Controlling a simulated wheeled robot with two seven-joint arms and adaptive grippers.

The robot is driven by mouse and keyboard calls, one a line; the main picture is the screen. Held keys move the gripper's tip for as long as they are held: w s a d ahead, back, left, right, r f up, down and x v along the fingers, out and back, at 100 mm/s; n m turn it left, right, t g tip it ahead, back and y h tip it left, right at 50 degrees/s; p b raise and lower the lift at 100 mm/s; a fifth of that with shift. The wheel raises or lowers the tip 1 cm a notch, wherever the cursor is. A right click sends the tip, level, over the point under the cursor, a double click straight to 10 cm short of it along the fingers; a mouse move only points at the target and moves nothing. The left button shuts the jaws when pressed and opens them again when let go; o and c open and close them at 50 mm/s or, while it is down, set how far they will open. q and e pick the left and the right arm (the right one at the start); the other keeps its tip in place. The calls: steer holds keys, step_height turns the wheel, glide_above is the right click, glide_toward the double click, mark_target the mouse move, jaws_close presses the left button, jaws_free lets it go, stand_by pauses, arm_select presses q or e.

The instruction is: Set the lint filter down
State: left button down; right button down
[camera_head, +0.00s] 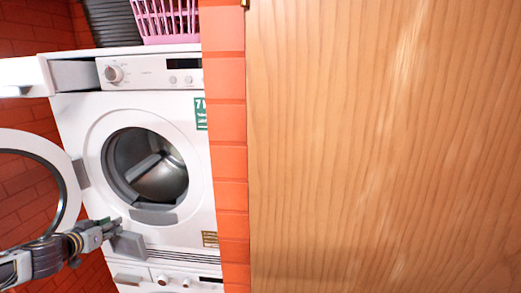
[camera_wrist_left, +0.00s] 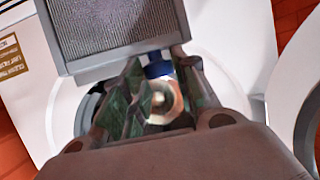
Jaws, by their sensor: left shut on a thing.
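The lint filter is a grey piece; in the left wrist view its meshed panel with a plain grey rim (camera_wrist_left: 115,28) fills the upper left. In the head view the filter (camera_head: 129,245) is a small grey block in front of the dryer's lower front. My left gripper (camera_head: 108,230) is shut on it from the left, and it also shows in the left wrist view (camera_wrist_left: 150,95). The white dryer (camera_head: 75,120) has its round door (camera_head: 70,190) swung open to the left, with the dark drum showing. My right gripper is not in view.
A pink basket (camera_head: 166,20) and a dark ribbed container (camera_head: 110,22) stand on top of the dryer. A drawer (camera_head: 28,75) sticks out at the dryer's upper left. Another white machine (camera_head: 130,272) is below. A wooden panel (camera_head: 385,150) fills the right side, beside an orange brick wall (camera_head: 229,165).

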mark_target(130, 247)
arm_select(q)
steer(key=shift+h, duration=0.3)
steer(key=shift+s+d+f, duration=0.2)
steer(key=shift+d+f, duration=0.25)
steer(key=shift+f, duration=0.3)
steer(key=shift+s+d+f, duration=0.2)
steer(key=shift+d+f, duration=0.2)
steer(key=shift+f, duration=0.4)
steer(key=shift+s+d+f, duration=0.2)
steer(key=shift+d+f, duration=0.25)
steer(key=shift+f, duration=0.3)
steer(key=shift+s+d+f+m, duration=0.15)
steer(key=shift+s+d+f, duration=0.1)
steer(key=shift+d+f, duration=0.4)
steer(key=shift+s+d+f+m, duration=0.2)
steer(key=shift+d+f, duration=0.25)
steer(key=shift+f, duration=0.4)
steer(key=s+d+f, duration=0.3)
steer(key=d+f, duration=0.1)
steer(key=d, duration=0.3)
steer(key=s+d+f+b, duration=0.1)
steer(key=s+d+f, duration=0.3)
steer(key=d, duration=0.4)
steer(key=s+d+f, duration=0.3)
steer(key=d, duration=0.5)
steer(key=shift+s+d+f+n+y+b, duration=0.15)
steer(key=shift+s+f+n+y+b, duration=0.15)
steer(key=shift+f+n+y+b, duration=0.15)
steer(key=shift+s, duration=0.1)
